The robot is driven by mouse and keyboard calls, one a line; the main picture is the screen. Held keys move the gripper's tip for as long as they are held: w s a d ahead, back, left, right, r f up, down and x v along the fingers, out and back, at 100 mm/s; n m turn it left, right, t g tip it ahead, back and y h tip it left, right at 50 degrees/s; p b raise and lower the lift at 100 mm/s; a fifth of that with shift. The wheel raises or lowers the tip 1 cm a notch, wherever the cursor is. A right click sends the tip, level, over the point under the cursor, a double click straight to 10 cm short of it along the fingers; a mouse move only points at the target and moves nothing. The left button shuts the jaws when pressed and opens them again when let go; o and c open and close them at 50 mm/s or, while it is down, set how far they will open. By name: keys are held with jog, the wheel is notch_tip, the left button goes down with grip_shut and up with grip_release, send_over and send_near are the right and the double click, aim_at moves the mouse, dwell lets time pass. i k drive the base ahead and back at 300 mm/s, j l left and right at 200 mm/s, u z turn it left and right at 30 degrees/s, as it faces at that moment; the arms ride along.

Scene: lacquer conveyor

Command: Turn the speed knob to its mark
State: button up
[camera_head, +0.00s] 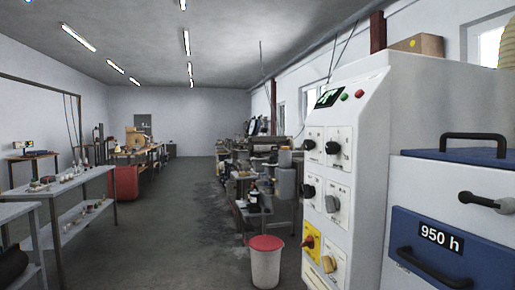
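A tall white control cabinet (367,140) stands at the right. Its narrow panel carries several knobs in two columns. The labels and marks are too small to read, so I cannot tell which is the speed knob. My gripper is not in view.
A blue and white unit (455,245) marked "950 h", with black handles, stands at the right front. A white bin with a red lid (265,262) stands on the floor before the cabinet. Metal tables (70,187) line the left. The grey floor (165,235) between is clear.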

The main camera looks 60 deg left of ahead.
aim_at(332, 147)
jog(key=u, duration=1.3)
